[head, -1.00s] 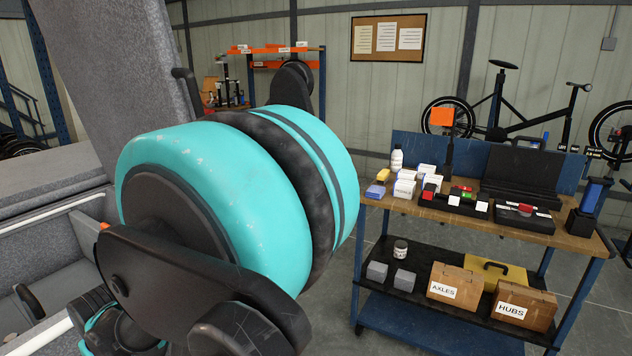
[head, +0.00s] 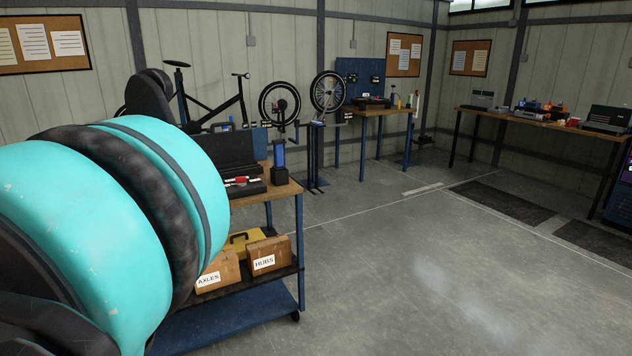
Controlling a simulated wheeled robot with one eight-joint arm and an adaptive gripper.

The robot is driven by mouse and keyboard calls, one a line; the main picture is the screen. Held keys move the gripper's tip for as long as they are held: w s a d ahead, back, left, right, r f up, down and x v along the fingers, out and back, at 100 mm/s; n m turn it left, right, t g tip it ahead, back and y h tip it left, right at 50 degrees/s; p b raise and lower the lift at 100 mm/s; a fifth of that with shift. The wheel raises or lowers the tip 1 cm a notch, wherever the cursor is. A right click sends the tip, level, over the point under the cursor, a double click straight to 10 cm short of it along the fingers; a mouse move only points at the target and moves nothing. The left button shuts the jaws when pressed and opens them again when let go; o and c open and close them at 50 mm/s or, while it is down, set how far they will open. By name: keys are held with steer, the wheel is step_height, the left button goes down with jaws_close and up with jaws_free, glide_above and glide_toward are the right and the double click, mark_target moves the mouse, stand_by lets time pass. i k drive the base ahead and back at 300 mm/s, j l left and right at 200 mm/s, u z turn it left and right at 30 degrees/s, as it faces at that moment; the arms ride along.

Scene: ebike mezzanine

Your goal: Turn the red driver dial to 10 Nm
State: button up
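In the head view, a small red item (head: 243,181) lies with white labels in a low black tray on the wooden-topped bench (head: 288,190). It is too small to tell whether it is the red driver, and no dial or scale can be read. My teal and black arm fills the left side and hides the left part of the bench. My gripper is not in view.
A blue upright holder (head: 280,158) stands near the bench's right end. Boxes marked AXLES (head: 219,272) and HUBS (head: 269,254) sit on its shelf. A wheel stand (head: 318,150) and other benches stand behind. The floor (head: 430,270) to the right is clear.

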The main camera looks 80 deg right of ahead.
mark_target(240, 180)
steer(key=z, duration=1.95)
